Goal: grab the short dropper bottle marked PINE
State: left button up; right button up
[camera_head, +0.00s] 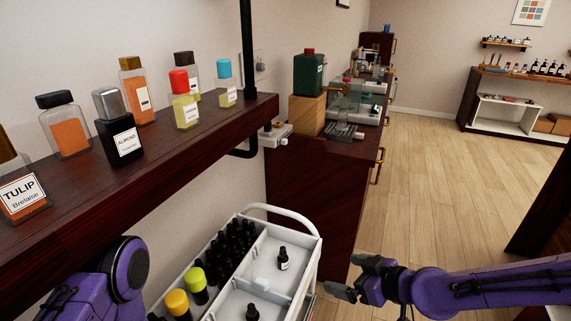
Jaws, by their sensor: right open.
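A white cart tray (309,241) holds small dark dropper bottles. One dark bottle with a white label (283,261) stands alone in the back right compartment. Another dark bottle (252,313) stands in the front compartment, cut by the lower edge. Several dark bottles (232,246) stand packed in the left compartment. No label in the cart is readable, so I cannot tell which bottle is PINE. My right gripper (347,275) is open and empty, right of the cart and apart from it. My left arm shows at the lower left; its gripper is out of view.
Two yellow-capped bottles (177,303) stand at the cart's front left. A dark wooden shelf (190,133) with several larger bottles, including TULIP (22,196) and ALMOND (119,133), overhangs on the left. A dark wooden cabinet (320,195) stands behind the cart. Open floor lies right.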

aim_at(283, 259)
jog(key=k, duration=1)
